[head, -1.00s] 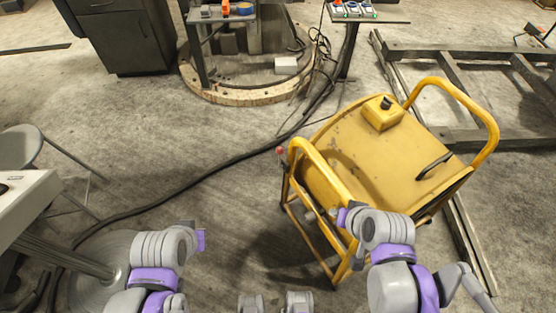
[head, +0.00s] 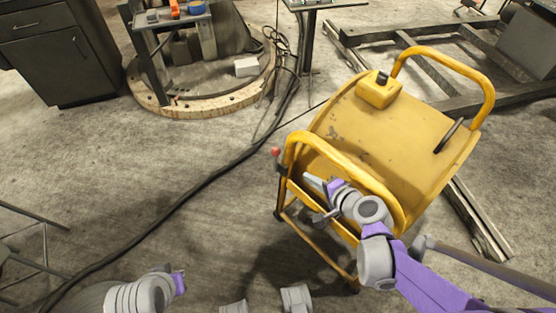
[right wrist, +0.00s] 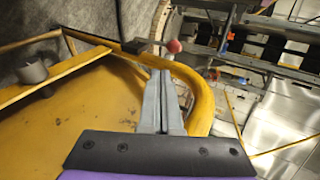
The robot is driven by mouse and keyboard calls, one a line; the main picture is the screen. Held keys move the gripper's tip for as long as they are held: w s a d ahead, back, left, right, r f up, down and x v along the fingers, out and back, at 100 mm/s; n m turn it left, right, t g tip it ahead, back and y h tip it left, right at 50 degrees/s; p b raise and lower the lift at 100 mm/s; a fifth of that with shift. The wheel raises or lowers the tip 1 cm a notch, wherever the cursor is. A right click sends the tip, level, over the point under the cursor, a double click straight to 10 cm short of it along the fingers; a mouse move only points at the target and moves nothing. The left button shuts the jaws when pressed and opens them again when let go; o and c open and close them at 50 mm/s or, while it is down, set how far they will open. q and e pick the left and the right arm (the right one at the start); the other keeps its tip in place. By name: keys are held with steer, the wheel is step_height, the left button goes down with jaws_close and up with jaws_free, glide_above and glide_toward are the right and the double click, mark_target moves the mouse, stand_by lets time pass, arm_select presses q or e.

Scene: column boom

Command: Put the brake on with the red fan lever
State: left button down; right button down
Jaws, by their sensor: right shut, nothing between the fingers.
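The red ball knob (head: 276,152) of the lever sticks out at the left side of the yellow cart (head: 395,135), beside its near tubular rail. In the right wrist view the red knob (right wrist: 174,46) shows just beyond my fingertips. My right gripper (head: 308,178) is shut and empty, inside the near rail, a little right of and below the knob in the head view. A gap seems to separate them, but its depth is unclear. Most of the lever's shaft is hidden. My left gripper (head: 179,284) is low at the left, away from the cart; its fingers cannot be made out.
The near yellow rail (head: 345,158) arches around my right gripper. A yellow box with a black knob (head: 379,90) and a black handle (head: 449,135) are on the cart. A dark cable (head: 185,203) crosses the floor. Floor left of the cart is mostly clear.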

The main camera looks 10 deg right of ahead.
steer(key=shift+d, duration=0.1)
steer(key=b, duration=0.3)
glide_toward(277, 153)
step_height(277, 153, down, 5)
steer(key=w, duration=0.3)
steer(key=w+a, duration=0.1)
steer(key=w, duration=0.1)
steer(key=shift+a+r+b, duration=0.2)
steer(key=shift+r+b, duration=0.05)
steer(key=shift+b, duration=0.1)
steer(key=shift+w+r, duration=0.1)
steer(key=shift+w+a+r+g+h+p, duration=0.3)
steer(key=shift+w+a+g+h+p, duration=0.1)
steer(key=shift+w+a+g+p, duration=0.15)
steer(key=w+a+f+g+h+p, duration=0.2)
steer(key=w+a+f+g+h, duration=0.1)
steer(key=w+g, duration=0.5)
steer(key=shift+w+a+f+n+h, duration=0.35)
steer(key=shift+w+a+h, duration=0.25)
steer(key=shift+w+a, duration=0.8)
